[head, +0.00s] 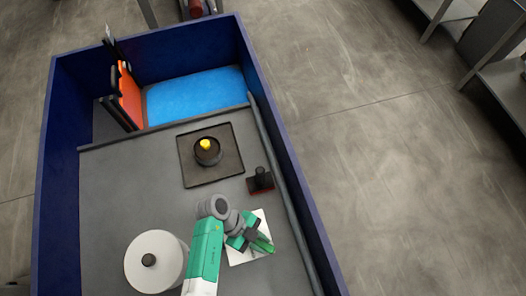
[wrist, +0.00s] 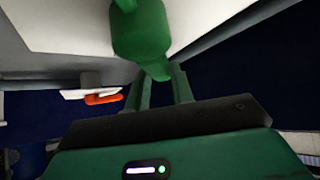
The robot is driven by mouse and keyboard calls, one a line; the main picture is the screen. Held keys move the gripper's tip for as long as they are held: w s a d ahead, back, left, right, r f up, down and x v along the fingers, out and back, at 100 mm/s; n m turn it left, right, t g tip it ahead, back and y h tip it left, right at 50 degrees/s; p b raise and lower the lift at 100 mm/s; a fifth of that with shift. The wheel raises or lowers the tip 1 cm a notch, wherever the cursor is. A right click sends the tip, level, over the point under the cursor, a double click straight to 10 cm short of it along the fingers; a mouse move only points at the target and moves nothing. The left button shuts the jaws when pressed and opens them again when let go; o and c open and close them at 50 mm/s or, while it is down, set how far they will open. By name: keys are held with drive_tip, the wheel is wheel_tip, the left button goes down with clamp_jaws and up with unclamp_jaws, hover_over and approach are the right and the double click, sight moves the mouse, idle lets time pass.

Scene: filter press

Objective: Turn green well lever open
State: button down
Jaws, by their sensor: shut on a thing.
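The green well lever (wrist: 140,32) shows large in the wrist view, standing on a pale white plate (wrist: 75,25). Its narrow lower end reaches down between my finger tips. My gripper (wrist: 165,85) is shut on this lever end. In the head view my gripper (head: 254,240) is over the white plate (head: 238,256) at the lower right of the grey deck. Part of the green lever (head: 264,245) shows just beyond the fingers there. The arm and gripper hide much of the lever's base.
A white round lidded pot (head: 155,262) stands to the left. A black tray (head: 188,170) holds a dark round piece with a yellow knob (head: 205,145). A small black-handled block (head: 260,180) sits near the right rail. Blue walls (head: 290,170) bound the deck.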

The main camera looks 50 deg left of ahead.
idle(0.3)
drive_tip(key=c, duration=1.2)
unclamp_jaws()
drive_tip(key=shift+p+v, duration=1.05)
drive_tip(key=shift+v, duration=2.85)
